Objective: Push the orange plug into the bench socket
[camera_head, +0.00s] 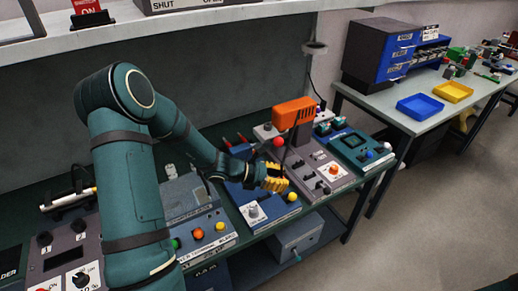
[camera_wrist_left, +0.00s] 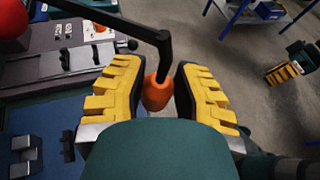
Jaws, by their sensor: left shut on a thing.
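My left gripper (camera_head: 275,182) has yellow ribbed fingers and is over the front part of the bench consoles, near a blue panel. In the left wrist view, its fingers (camera_wrist_left: 158,92) are around a small orange plug (camera_wrist_left: 157,94), shut on it. A black cable (camera_wrist_left: 120,24) bends down to the plug's top. In the head view the fingers hide the plug. I cannot make out the bench socket in either view. My right gripper (camera_wrist_left: 282,73), with yellow fingers, shows small at the right of the left wrist view; its opening is unclear.
An orange box (camera_head: 293,113) with a dark cable stands above the consoles behind my left gripper. A red ball knob (camera_head: 279,141) is close by. A grey console (camera_head: 316,170) and a green one (camera_head: 355,148) lie to the right. Free floor (camera_head: 430,220) is at the right.

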